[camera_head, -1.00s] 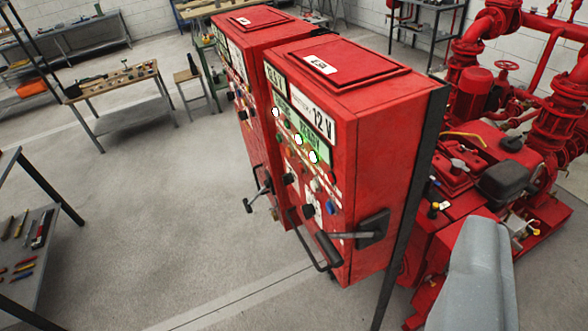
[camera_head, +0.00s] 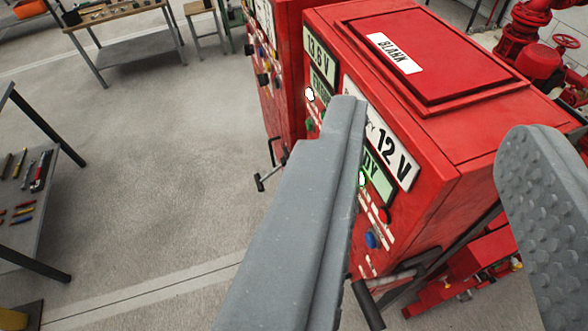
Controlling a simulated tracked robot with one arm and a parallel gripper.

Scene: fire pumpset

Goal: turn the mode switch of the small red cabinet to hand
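The near red cabinet (camera_head: 470,140) fills the right half, with a "12 V" label on its front and "BLANK" on its top. Its front is seen at a steep angle. My gripper (camera_head: 437,115) is open and empty. Its left finger lies across the view in front of the panel, its right finger is at the right edge by the cabinet's side. The left finger hides most of the lower panel, and I cannot see the mode switch. A blue button (camera_head: 371,240) and a red button (camera_head: 384,215) show just right of that finger.
A black-gripped handle (camera_head: 368,303) sticks out low on the near cabinet. A second red cabinet (camera_head: 290,60) stands behind it. A tool table (camera_head: 40,225) is at left, a workbench (camera_head: 115,18) at the back. Red pump piping (camera_head: 525,35) is at upper right. The floor between is clear.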

